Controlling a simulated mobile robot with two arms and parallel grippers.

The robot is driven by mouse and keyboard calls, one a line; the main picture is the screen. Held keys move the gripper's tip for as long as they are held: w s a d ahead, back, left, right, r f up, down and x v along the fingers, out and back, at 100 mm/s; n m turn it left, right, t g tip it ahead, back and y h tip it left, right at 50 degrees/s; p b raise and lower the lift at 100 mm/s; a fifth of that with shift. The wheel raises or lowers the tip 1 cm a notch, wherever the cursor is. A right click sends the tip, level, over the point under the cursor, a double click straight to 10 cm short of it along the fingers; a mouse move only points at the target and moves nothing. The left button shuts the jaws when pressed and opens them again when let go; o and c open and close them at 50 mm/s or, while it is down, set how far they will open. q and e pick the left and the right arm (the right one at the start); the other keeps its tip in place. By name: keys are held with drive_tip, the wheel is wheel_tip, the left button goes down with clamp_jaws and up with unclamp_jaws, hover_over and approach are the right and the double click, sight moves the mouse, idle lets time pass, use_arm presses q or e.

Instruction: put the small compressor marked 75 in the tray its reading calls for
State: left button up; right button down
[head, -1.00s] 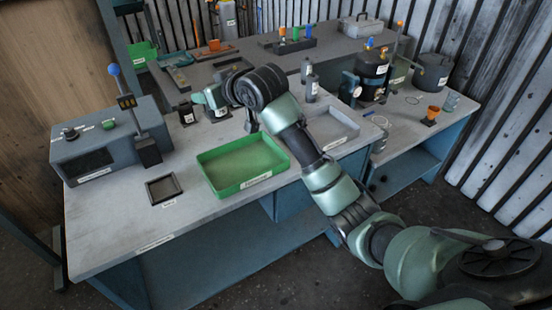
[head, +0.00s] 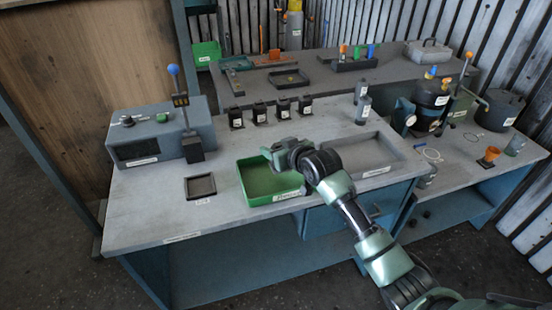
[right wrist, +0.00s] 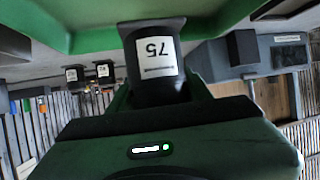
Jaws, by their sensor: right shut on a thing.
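The small compressor marked 75 (right wrist: 152,62) is dark with a white label and fills the middle of the right wrist view. My right gripper (head: 270,160) is shut on it. In the head view the gripper is over the green tray (head: 262,204), and hand and wrist hide the compressor. The tray's green wall (right wrist: 60,22) spans the top of the right wrist view, close to the compressor; whether it touches the tray floor I cannot tell. A grey tray (head: 388,178) lies to the right of the green one. My left gripper is not in view.
Several other small compressors (head: 236,118) stand in a row behind the green tray. A grey test box (head: 140,140) with a blue-knobbed lever (head: 178,90) is at the left, with a small black square tray (head: 200,187) in front of it. The bench's front left is clear.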

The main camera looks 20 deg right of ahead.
drive_tip(key=shift+f, duration=2.15)
drive_tip(key=shift+f, duration=0.1)
drive_tip(key=c, duration=0.6)
unclamp_jaws()
drive_tip(key=shift+f, duration=0.15)
drive_tip(key=shift+c, duration=0.2)
drive_tip(key=shift+r, duration=0.2)
drive_tip(key=v, duration=1.2)
drive_tip(key=shift+f, duration=0.1)
